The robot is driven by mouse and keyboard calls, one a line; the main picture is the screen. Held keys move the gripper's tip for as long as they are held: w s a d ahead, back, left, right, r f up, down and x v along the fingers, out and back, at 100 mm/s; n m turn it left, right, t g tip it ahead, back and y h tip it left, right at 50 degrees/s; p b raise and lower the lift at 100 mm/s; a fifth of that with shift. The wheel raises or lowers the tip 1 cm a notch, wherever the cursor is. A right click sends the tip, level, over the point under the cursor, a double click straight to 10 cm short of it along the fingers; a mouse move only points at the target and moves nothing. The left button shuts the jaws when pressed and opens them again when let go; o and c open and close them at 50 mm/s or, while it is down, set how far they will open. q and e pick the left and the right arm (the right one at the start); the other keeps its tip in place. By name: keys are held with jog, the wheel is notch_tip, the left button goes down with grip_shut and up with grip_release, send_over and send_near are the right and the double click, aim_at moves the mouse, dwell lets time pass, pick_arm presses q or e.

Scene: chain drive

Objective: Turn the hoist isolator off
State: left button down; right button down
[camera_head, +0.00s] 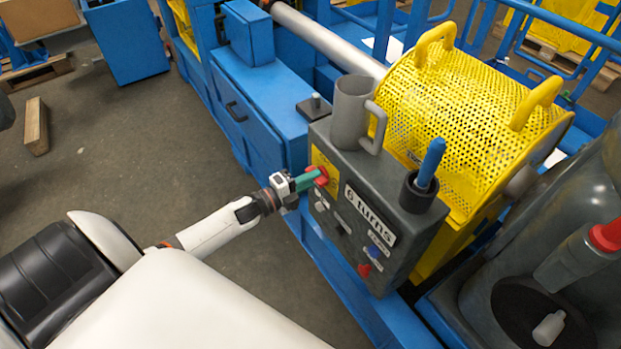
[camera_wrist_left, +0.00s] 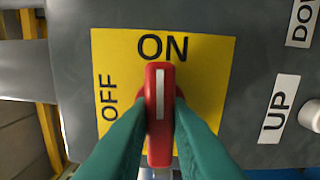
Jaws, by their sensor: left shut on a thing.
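The hoist isolator is a red handle (camera_wrist_left: 159,85) with a white stripe, on a yellow plate (camera_wrist_left: 213,60) marked ON at the top and OFF at the left. The stripe points up at ON. My left gripper (camera_wrist_left: 160,115) is shut on the red handle, with a green finger on each side. In the head view my left gripper (camera_head: 306,180) reaches the red handle (camera_head: 321,177) at the left edge of the grey control box (camera_head: 385,190). The handle's lower part is partly hidden between the fingers. My right gripper is not in view.
The box front carries a "6 turns" label (camera_head: 370,214), and UP and DOWN labels lie right of the yellow plate. A grey mug (camera_head: 350,110) and a cup with a blue-handled tool (camera_head: 429,165) stand on top. A yellow mesh guard (camera_head: 460,120) is behind.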

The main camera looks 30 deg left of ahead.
pick_arm(q)
jog(key=shift+n+p, duration=1.5)
jog(key=shift+n, duration=7.1)
jog(key=c, duration=1.4)
grip_release()
jog(key=shift+o, duration=0.2)
jog(key=v, duration=1.2)
jog(key=shift+b, duration=0.3)
